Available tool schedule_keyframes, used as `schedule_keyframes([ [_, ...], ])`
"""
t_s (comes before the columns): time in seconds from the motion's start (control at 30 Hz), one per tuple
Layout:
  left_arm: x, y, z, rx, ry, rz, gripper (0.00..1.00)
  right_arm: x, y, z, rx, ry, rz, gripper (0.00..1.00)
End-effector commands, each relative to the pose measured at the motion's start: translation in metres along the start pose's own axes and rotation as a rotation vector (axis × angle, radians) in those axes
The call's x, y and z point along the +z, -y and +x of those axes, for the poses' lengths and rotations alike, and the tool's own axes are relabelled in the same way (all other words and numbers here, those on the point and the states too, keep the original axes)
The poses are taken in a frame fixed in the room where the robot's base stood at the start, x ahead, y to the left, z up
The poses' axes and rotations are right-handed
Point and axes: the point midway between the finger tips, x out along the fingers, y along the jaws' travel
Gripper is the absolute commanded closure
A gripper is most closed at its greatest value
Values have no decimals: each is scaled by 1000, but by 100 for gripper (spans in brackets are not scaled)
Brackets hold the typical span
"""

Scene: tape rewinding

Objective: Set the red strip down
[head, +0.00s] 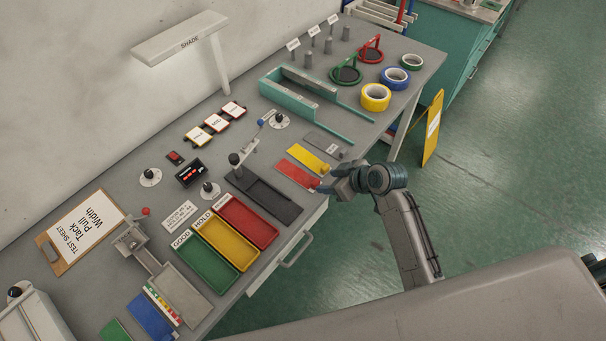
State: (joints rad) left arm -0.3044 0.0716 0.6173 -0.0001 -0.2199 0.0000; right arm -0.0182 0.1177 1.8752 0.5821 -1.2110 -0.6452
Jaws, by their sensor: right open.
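The red strip (296,174) lies flat on the grey workbench, close to its front edge, beside a yellow strip (308,158). My right gripper (328,181) is at the front edge, by the right end of the red strip. Its jaws are open, and the strip lies beyond them to the left. I cannot tell whether a fingertip touches the strip's end. My left gripper is not in view.
Left of the strip are a dark tray (268,197) and red, yellow and green bins (250,222). A grey plate (326,144) and a teal frame (350,130) stand behind. Tape rolls (376,97) stand at the right end.

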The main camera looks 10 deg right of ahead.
Motion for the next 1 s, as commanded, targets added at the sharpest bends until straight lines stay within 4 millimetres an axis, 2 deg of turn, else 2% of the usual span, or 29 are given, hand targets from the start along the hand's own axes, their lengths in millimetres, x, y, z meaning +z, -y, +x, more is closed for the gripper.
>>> schedule_keyframes([
  [0.17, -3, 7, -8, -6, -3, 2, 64, -2, 1, 10, -1, 1, 2, 49],
  [0.37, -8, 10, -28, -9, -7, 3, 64, -6, 3, 34, -2, 1, 3, 49],
  [0.5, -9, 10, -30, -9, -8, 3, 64, -3, 2, 50, -1, 1, 2, 49],
  [0.83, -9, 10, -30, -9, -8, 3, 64, -2, 2, 57, 1, 0, 0, 49],
  [1.0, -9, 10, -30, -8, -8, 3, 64, -2, 2, 57, 1, 1, 0, 82],
])
